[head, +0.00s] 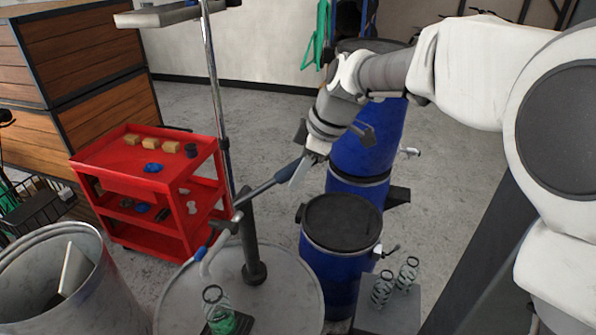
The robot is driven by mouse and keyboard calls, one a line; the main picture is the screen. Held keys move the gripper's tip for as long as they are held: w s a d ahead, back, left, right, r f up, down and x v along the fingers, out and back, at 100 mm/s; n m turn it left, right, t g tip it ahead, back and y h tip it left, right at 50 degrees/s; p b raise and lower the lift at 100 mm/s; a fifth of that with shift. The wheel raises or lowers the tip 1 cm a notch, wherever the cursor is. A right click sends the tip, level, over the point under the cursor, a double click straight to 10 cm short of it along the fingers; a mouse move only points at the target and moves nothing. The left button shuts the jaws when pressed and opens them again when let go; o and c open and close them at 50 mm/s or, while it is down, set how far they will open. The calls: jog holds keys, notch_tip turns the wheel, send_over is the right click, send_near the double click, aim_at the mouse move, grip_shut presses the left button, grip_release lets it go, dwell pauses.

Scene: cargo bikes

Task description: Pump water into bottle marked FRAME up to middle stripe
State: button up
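A hand pump (248,240) stands on a pale round drum lid (180,300). Its long lever (272,184) slopes up to the right, and its spout (204,264) bends down at the left. Whether the fingers close around the lever is not clear.
Two similar bottles (382,289) (407,272) stand on a grey stand at the lower right. A blue barrel (329,262) is behind the pump, with more barrels beyond. A red cart (115,158) stands at left, a metal bin (98,285) at lower left. Open floor lies behind.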

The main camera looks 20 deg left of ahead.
grip_shut()
dwell(1.0)
